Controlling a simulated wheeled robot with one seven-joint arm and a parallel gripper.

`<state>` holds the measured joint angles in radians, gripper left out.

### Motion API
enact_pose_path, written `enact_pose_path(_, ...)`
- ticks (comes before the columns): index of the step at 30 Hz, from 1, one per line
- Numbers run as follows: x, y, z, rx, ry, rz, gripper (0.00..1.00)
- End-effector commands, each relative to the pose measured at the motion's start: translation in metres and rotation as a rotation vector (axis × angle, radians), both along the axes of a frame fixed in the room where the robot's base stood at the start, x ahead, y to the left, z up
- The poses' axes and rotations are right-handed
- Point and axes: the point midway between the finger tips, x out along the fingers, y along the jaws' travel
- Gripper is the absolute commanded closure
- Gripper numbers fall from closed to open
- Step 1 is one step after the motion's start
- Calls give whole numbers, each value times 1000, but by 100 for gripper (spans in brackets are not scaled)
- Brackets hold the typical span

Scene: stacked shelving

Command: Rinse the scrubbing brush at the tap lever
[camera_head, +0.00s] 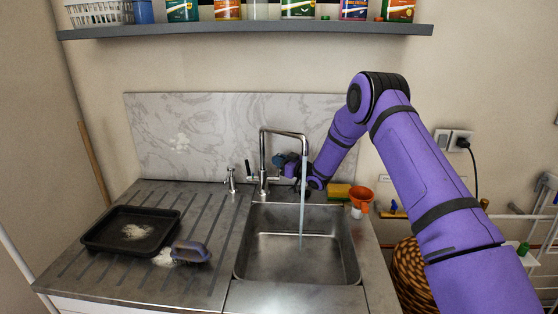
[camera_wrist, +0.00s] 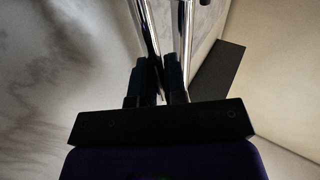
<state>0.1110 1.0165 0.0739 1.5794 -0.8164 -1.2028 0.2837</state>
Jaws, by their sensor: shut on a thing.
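The scrubbing brush (camera_head: 190,252) lies on the metal drainboard, left of the sink and beside a dark tray. The chrome tap (camera_head: 263,160) stands behind the sink, and a stream of water (camera_head: 302,210) falls from its spout into the basin. My gripper (camera_head: 283,160) reaches in from the right behind the spout and is shut at the tap's lever. The lever itself is mostly hidden by my gripper. In the wrist view the two dark fingers (camera_wrist: 160,80) are close together, with chrome pipes of the tap (camera_wrist: 146,28) just beyond them.
The dark tray (camera_head: 95,243) holds a pale patch of powder. A yellow-green sponge (camera_head: 339,191) and an orange funnel (camera_head: 361,195) sit right of the sink. A shelf (camera_head: 250,31) with several bottles hangs above. The sink basin (camera_head: 270,262) looks empty apart from the water.

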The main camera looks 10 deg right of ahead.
Motion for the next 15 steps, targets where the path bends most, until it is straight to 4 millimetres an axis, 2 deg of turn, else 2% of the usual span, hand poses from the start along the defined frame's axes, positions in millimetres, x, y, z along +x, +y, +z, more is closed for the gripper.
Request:
enact_pose_path(9,-1,0,0,-4,-11,-1,100)
enact_pose_path(10,-1,0,0,-4,-11,-1,83)
enact_pose_path(12,-1,0,0,-3,-10,-1,67)
enact_pose_path(13,-1,0,0,-3,-10,-1,62)
enact_pose_path(15,-1,0,0,-3,-10,-1,62)
